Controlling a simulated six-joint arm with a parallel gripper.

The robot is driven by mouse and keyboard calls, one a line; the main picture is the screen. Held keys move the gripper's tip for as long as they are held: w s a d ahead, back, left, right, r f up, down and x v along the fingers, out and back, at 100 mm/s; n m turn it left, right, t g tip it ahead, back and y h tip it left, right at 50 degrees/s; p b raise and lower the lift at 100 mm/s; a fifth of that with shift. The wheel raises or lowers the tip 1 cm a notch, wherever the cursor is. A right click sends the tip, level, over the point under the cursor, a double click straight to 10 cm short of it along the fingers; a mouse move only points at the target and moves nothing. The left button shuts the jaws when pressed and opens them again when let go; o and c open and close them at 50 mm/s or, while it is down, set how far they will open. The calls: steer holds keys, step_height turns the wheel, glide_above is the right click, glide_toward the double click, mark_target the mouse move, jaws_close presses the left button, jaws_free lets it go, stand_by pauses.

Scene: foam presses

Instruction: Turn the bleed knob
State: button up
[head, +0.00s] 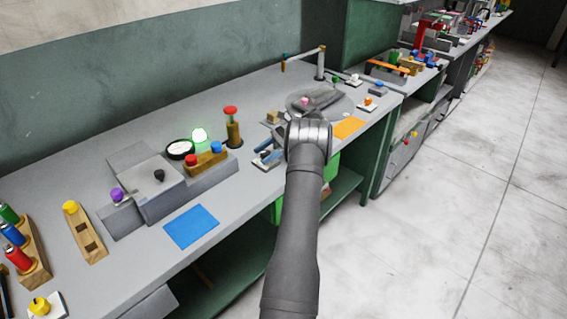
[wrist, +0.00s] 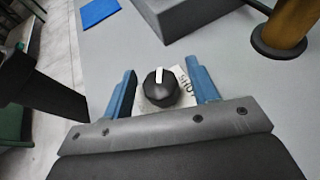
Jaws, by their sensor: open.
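A round black knob (wrist: 160,88) with a white pointer line shows in the wrist view, on a pale plate with dark lettering that I cannot fully read. I cannot tell from the label whether it is the bleed knob. My gripper (wrist: 160,66) is open, with one blue finger on each side of the knob and a gap visible on both sides. I cannot make out the black knob there.
A brass post (head: 233,130) with a red top stands close by on the bench (head: 75,155). A grey press block (head: 160,185) and a blue mat (head: 190,227) lie to the left. An orange mat (head: 349,127) and round grey plate (head: 340,105) lie beyond my arm.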

steer(key=m+t+y, duration=0.1)
steer(key=m+t, duration=0.4)
steer(key=t, duration=0.1)
steer(key=shift+r, duration=0.1)
steer(key=m+t+h, duration=0.1)
steer(key=m+t, duration=0.2)
steer(key=m+t+h, duration=0.1)
steer(key=m+t, duration=0.2)
steer(key=t, duration=0.1)
steer(key=shift+m, duration=0.3)
steer(key=v, duration=1.8)
steer(key=s+a+r+n+g+h, duration=0.1)
steer(key=s+a+r+n+h, duration=0.1)
steer(key=s, duration=0.7)
steer(key=s+a+r+n+g+h, duration=0.1)
steer(key=s+a+r+n+h, duration=0.1)
steer(key=s+r+n, duration=0.3)
steer(key=shift+s+a+r+n+g+h, duration=0.25)
steer(key=shift+s+n, duration=0.45)
steer(key=shift+s, duration=1.2)
